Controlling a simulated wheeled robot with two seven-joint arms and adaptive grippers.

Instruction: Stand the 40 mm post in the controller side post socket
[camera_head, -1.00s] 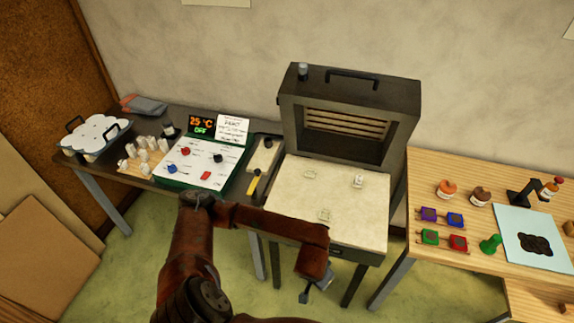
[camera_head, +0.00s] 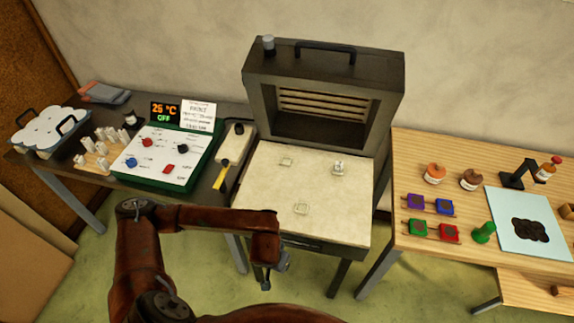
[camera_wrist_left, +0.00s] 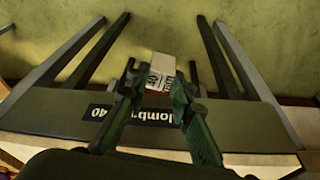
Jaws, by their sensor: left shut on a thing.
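My left gripper (camera_head: 274,274) hangs low in front of the kiln bed (camera_head: 262,190), below its front edge. In the left wrist view its fingers (camera_wrist_left: 155,98) are shut on a pale post (camera_wrist_left: 162,72) marked 40. The post is hard to make out in the head view. On the bed are a back left socket (camera_head: 286,162), nearest the controller (camera_head: 163,158), and a front socket (camera_head: 301,209); both look empty. A small white post (camera_head: 338,168) appears to stand at the back right. My right gripper is not in view.
The open kiln hood (camera_head: 322,95) stands behind the bed. A rack of white posts (camera_head: 100,150) is at the left. A yellow-handled tool (camera_head: 221,177) lies left of the bed. The wooden table (camera_head: 400,170) at the right holds bottles and coloured blocks. Most of the bed is clear.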

